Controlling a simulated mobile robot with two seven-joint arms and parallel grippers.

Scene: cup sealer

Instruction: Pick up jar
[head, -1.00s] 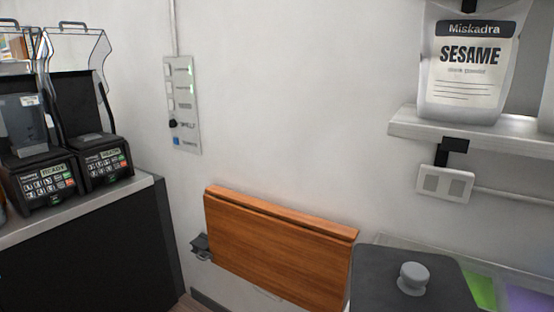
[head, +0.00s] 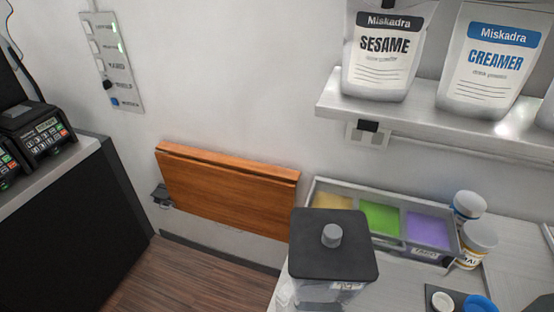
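Two small jars stand at the right, beside the tray of coloured compartments. The rear jar (head: 468,206) has a white lid and a blue band. The front jar (head: 477,243) has a white lid and a yellowish label. A larger clear container (head: 330,288) with a black lid and grey knob stands at the counter's near left corner. I cannot tell which of these the task calls the jar. Neither of my grippers is in view.
The tray (head: 448,256) has yellow, green and purple compartments. A shelf (head: 420,112) with sesame and creamer bags hangs above. A folded wooden panel (head: 225,195) is on the wall. A blue lid (head: 480,304) and a white cup (head: 442,301) lie at the lower right.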

